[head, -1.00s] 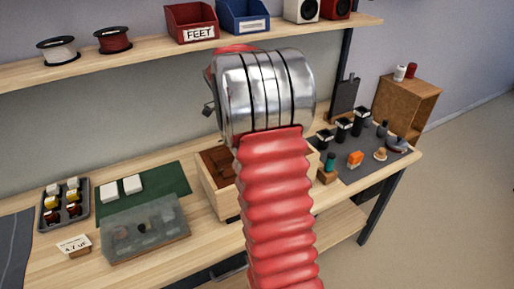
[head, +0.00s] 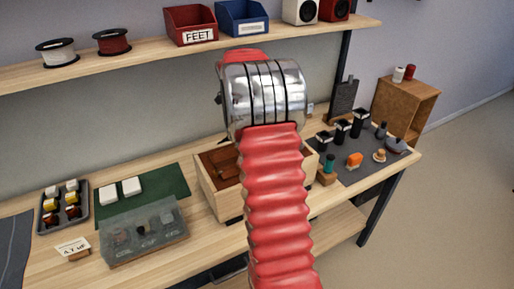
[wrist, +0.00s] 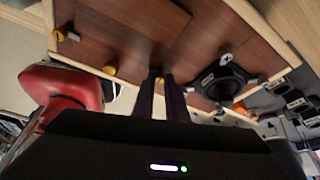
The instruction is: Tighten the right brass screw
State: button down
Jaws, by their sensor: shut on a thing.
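In the wrist view, the two dark fingers of my gripper (wrist: 162,82) are close together at a reddish-brown wooden panel. They are shut on a small yellow brass screw (wrist: 157,79), most of which they hide. Another brass screw (wrist: 110,71) is left of the fingers, and a brass piece (wrist: 59,35) lies farther left near the panel's edge. A black round speaker part (wrist: 222,82) with a pale cross-marked screw head (wrist: 226,58) is to the right. In the head view, my arm hides the gripper and part of the wooden box (head: 230,207).
A grey tray (head: 41,222), a green mat (head: 180,180) and a clear lidded case (head: 145,250) lie left of the box. A dark mat (head: 365,170) with jars and small parts lies right. A shelf with bins (head: 190,25) runs above.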

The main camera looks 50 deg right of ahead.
jog(key=shift+s, duration=0.1)
jog(key=c, duration=1.8)
grip_release()
jog(key=shift+o, duration=0.2)
jog(key=v, duration=1.3)
jog(key=shift+w+r, duration=0.2)
jog(key=shift+r, duration=0.05)
